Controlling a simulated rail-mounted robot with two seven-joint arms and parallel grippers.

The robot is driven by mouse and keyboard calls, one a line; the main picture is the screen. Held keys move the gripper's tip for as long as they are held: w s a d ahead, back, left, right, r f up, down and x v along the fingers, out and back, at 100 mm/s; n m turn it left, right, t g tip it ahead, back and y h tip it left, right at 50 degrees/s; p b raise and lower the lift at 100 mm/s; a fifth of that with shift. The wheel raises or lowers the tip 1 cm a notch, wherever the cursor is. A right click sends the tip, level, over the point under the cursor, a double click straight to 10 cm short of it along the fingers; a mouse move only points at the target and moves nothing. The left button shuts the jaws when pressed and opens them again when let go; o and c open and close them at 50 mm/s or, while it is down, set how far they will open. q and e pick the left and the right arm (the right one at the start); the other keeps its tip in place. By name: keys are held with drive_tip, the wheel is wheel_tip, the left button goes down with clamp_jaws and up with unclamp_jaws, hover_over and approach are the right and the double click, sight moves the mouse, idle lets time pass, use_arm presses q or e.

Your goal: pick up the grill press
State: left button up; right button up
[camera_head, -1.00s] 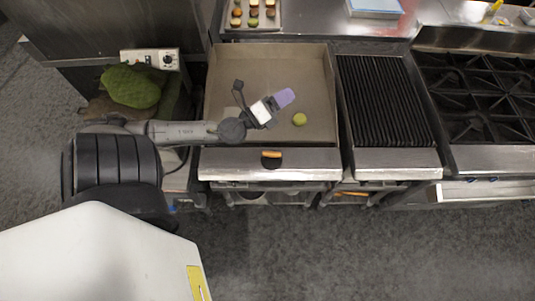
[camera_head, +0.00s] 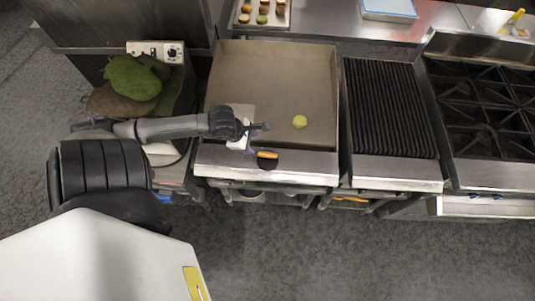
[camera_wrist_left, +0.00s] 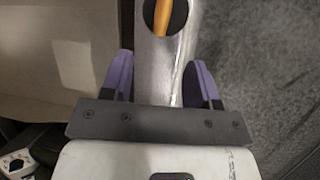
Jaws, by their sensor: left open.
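The grill press (camera_head: 267,159) looks like a round black disc with an orange-brown handle. It lies on the steel front ledge of the flat griddle. My left gripper (camera_head: 251,150) hangs above that ledge, close to the press and a little left of it in the head view. In the left wrist view, the grill press (camera_wrist_left: 165,14) shows at the top edge, partly cut off, beyond the fingertips. The purple fingers of my left gripper (camera_wrist_left: 158,62) are wide apart with nothing between them. My right gripper is not in view.
A yellow-green round item (camera_head: 300,121) sits on the griddle plate (camera_head: 290,70). A ribbed black grill (camera_head: 388,105) and a burner stove (camera_head: 480,105) stand to the right. Green and brown produce (camera_head: 132,78) lies at the left. The ledge (camera_head: 315,170) right of the press is clear.

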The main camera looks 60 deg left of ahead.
sight(265, 154)
use_arm(q)
drive_tip(key=x, duration=0.7)
drive_tip(key=shift+w+f, duration=0.1)
drive_tip(key=shift+f, duration=0.15)
drive_tip(key=shift+d+p+x, duration=0.2)
drive_tip(key=shift+p+x, duration=0.2)
drive_tip(key=shift+x, duration=2.6)
clamp_jaws()
